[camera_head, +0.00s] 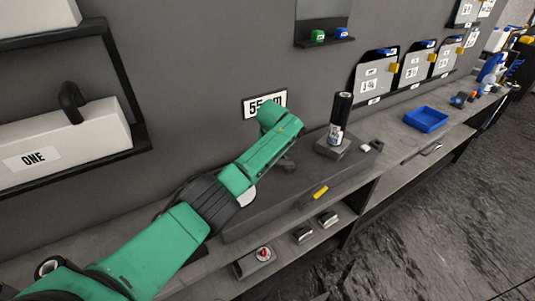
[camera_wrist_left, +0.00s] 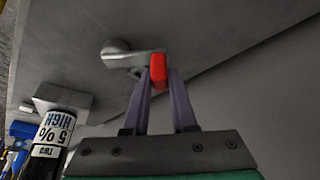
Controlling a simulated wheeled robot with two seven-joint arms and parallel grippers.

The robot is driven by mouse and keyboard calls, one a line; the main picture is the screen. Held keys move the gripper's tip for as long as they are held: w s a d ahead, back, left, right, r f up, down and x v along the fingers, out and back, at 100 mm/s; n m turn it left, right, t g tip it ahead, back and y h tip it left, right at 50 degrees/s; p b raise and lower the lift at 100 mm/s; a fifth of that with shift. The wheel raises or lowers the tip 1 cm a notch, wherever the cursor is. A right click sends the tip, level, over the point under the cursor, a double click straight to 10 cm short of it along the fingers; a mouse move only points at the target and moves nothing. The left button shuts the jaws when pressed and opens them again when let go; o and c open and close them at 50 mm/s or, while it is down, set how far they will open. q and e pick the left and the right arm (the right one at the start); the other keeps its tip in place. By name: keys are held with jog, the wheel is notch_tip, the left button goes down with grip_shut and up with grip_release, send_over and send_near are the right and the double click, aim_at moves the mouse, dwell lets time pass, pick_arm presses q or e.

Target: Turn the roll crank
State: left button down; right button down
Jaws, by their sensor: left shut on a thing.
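The roll crank (camera_wrist_left: 125,58) shows in the left wrist view as a grey arm on a round hub, fixed to a grey surface. Its red handle (camera_wrist_left: 158,70) sits at the arm's end. My left gripper (camera_wrist_left: 158,76) has its two purple fingers around the red handle and is shut on it. In the head view my green left arm reaches across to the grey bench unit, and its wrist hides most of the crank and the fingers. My right gripper is in neither view.
A dark roll (camera_head: 342,108) stands upright on a grey block right of my wrist. A yellow piece (camera_head: 320,192) lies on the unit's front edge. A blue tray (camera_head: 425,119) sits farther right. A red-knobbed box (camera_head: 262,254) and small blocks lie on the lower shelf.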

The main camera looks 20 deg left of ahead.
pick_arm(q)
jog(key=shift+s+d+n+y, duration=0.1)
jog(key=shift+s+n+y, duration=0.2)
jog(key=shift+n, duration=0.4)
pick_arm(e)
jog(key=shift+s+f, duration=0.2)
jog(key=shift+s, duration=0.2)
pick_arm(q)
jog(key=c, duration=0.7)
grip_release()
